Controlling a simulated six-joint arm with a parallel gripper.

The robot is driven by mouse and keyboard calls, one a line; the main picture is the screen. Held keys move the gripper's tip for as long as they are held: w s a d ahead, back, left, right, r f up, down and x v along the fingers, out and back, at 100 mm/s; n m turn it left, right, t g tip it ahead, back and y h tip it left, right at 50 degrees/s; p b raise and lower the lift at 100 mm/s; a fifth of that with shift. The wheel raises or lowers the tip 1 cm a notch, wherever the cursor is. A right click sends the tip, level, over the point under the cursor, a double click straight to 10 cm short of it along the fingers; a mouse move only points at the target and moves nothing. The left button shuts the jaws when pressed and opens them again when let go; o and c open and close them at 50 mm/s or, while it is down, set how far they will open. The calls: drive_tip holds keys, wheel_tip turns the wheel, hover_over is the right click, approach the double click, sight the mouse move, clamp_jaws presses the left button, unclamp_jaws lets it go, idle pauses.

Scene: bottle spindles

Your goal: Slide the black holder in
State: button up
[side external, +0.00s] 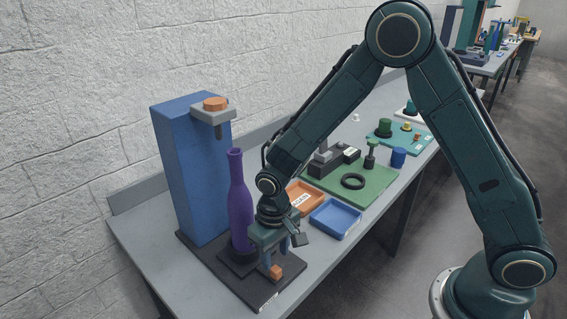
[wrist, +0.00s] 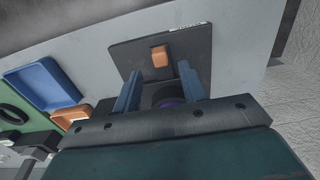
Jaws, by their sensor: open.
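An orange block (side external: 275,272) sits on the plate in front of the holder. My gripper (side external: 275,257) points down just above and behind the block, close to the bottle's right side. In the wrist view its two blue fingers (wrist: 159,70) are apart, with the orange block (wrist: 160,57) showing beyond their tips. The holder and bottle are mostly hidden there; only a bit of purple shows between the fingers.
A blue column (side external: 190,170) stands behind the bottle, with a grey bracket and orange knob (side external: 215,104) overhead. An orange tray (side external: 308,201) and a blue tray (side external: 335,219) lie to the right. A green board (side external: 365,190) with several parts lies farther back.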

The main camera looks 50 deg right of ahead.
sight(276, 269)
drive_tip(key=shift+f, duration=2.55)
clamp_jaws()
